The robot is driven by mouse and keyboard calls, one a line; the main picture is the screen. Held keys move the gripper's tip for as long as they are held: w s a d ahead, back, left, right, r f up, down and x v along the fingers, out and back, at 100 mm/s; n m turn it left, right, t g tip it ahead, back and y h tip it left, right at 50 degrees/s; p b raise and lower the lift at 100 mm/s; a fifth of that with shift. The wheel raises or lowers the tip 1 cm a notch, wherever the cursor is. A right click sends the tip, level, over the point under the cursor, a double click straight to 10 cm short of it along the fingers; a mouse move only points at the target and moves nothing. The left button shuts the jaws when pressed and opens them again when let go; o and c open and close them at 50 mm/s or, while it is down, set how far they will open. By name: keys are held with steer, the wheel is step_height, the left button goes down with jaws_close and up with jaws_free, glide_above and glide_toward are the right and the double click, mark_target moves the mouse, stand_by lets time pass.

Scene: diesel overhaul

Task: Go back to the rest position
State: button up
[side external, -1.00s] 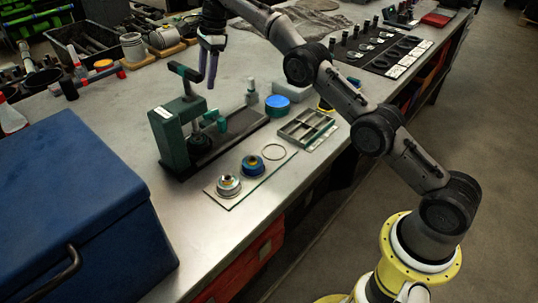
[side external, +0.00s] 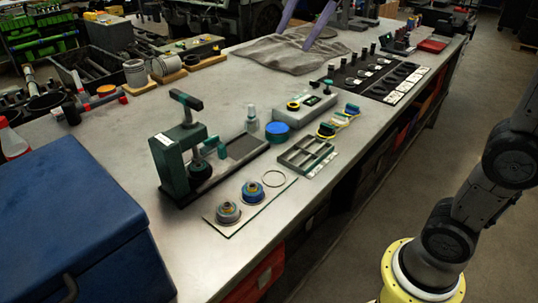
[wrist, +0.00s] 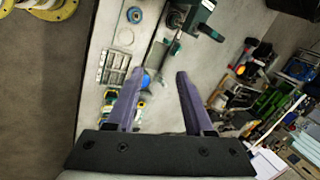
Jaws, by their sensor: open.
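My gripper (side external: 292,40) shows at the top of the side external view, its two purple fingers pointing down in front of the far part of the bench. Its upper part is cut off by the frame edge. In the wrist view the fingers (wrist: 160,72) stand apart with nothing between them, high above the bench. The green press (side external: 176,165) stands upright on the bench, well away from my gripper, and shows at the top of the wrist view (wrist: 203,18).
A grey compartment tray (side external: 292,157), a blue round part (side external: 277,131) and a grey box (side external: 296,113) are near the press. A glass plate (side external: 245,214) holds two round parts and a ring. A blue case (side external: 70,215) stands front left. The bench middle has bare room.

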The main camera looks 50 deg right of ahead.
steer(key=s+f+n, duration=0.5)
steer(key=s+f, duration=0.3)
steer(key=s, duration=0.5)
steer(key=s+d+f+n+h, duration=0.1)
steer(key=s+d+f+n, duration=0.1)
steer(key=s+f+n, duration=0.3)
steer(key=shift+f+n+t, duration=0.3)
steer(key=shift+f+n, duration=1.8)
steer(key=shift+f, duration=1.8)
steer(key=shift+s, duration=0.1)
